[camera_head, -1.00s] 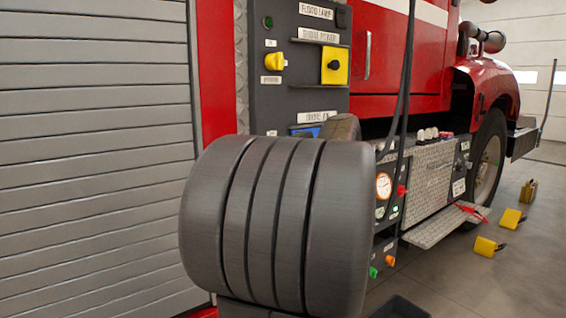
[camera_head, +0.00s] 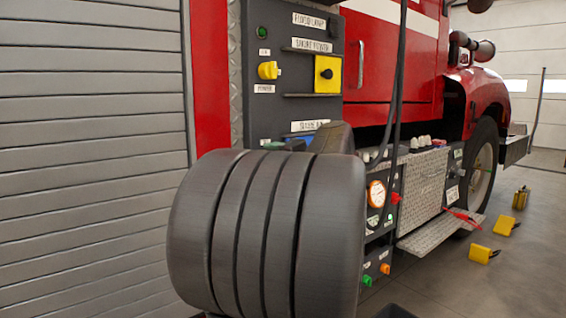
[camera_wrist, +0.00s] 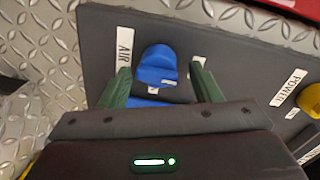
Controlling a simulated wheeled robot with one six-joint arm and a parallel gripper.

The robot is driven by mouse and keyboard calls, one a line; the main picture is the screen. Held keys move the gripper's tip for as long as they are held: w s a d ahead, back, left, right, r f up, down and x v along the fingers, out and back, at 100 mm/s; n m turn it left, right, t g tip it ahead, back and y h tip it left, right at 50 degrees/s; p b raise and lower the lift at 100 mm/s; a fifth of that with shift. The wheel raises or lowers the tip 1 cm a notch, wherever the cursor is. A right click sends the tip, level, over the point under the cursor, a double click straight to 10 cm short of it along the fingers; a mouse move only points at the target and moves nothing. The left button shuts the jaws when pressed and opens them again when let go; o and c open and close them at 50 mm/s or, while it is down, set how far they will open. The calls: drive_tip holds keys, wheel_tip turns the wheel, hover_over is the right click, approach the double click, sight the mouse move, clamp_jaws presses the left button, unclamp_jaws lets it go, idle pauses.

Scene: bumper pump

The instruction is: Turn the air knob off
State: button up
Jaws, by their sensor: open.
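The blue air knob (camera_wrist: 157,65) shows in the wrist view on a dark panel, beside a white label reading AIR (camera_wrist: 124,47). My gripper (camera_wrist: 163,83) is open, with one green finger on the left and one on the right, just short of the knob in the picture. The knob appears between the lines of the two fingers, and I cannot tell any contact. Nothing is held. A blue part below the knob is partly covered by my gripper body. In the head view my own arm hides most of this area.
A yellow power knob (camera_wrist: 310,100) is at the wrist view's right edge; it also shows in the head view (camera_head: 268,70). A yellow square switch (camera_head: 327,73) sits beside it. A pressure gauge (camera_head: 377,194) and hanging black hoses (camera_head: 397,90) are to the right. Yellow blocks (camera_head: 483,254) lie on the floor.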

drive_tip(key=p+v, duration=0.2)
drive_tip(key=v, duration=1.1)
drive_tip(key=shift+s+d, duration=0.2)
drive_tip(key=shift+s, duration=0.1)
drive_tip(key=shift+w, duration=0.1)
drive_tip(key=b+x, duration=0.2)
drive_tip(key=x, duration=1.1)
drive_tip(key=shift+w+a, duration=0.25)
drive_tip(key=shift+w, duration=0.05)
